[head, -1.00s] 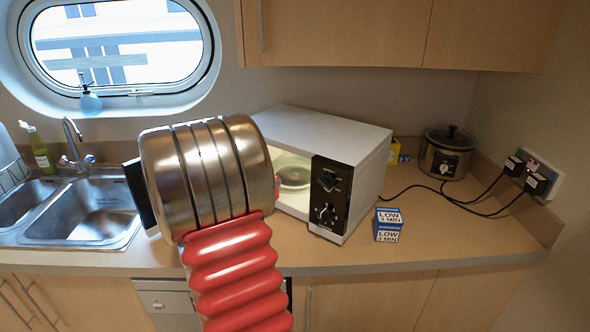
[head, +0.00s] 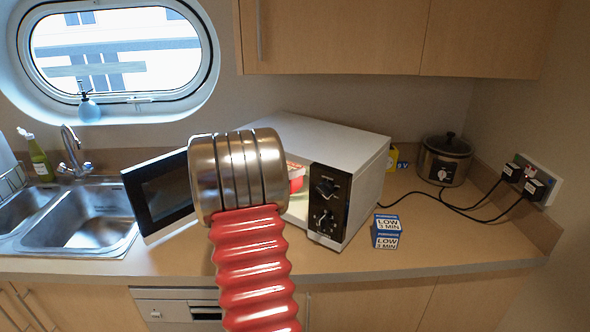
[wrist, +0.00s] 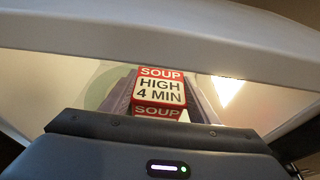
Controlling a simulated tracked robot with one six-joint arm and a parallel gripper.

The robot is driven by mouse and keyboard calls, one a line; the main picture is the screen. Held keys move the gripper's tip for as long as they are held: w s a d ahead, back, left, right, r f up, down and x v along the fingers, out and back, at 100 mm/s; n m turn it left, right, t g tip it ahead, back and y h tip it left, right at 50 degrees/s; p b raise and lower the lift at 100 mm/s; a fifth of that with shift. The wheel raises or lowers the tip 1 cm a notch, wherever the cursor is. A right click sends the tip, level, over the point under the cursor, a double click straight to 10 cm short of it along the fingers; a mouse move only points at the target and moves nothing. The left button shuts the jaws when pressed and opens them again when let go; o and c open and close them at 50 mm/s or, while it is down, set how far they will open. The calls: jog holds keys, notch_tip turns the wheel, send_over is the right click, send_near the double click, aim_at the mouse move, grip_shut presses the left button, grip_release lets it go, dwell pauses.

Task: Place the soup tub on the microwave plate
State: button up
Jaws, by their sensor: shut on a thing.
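The soup tub (wrist: 160,88) is red and white with a "SOUP HIGH 4 MIN" label. In the wrist view it sits between the dark fingers of my gripper (wrist: 160,95), which is shut on it. In the head view a red and white bit of the tub (head: 296,178) shows at the microwave opening, beside my arm. The white microwave (head: 330,145) stands on the counter with its door open. A pale rounded shape, likely the microwave plate (wrist: 98,90), shows left of the tub in the wrist view. Whether the tub touches it cannot be told.
The open microwave door (head: 160,193) stands out to the left. A blue and white "LOW 3 MIN" tub (head: 386,232) sits right of the microwave. A slow cooker (head: 444,160) and its cables are farther right. A sink (head: 85,215) is at the left.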

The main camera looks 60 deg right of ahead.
aim_at(295, 165)
jog(key=shift+d, duration=0.1)
jog(key=x, duration=0.3)
jog(key=shift+s+d+r, duration=0.15)
jog(key=shift+d+r, duration=0.05)
jog(key=shift+d, duration=0.25)
jog(key=shift+a+f, duration=0.1)
jog(key=shift+f, duration=0.35)
jog(key=o, duration=1.4)
jog(key=shift+f, duration=0.1)
jog(key=shift+a, duration=0.3)
jog(key=v, duration=1.1)
jog(key=shift+a+r, duration=0.2)
jog(key=shift+r, duration=0.05)
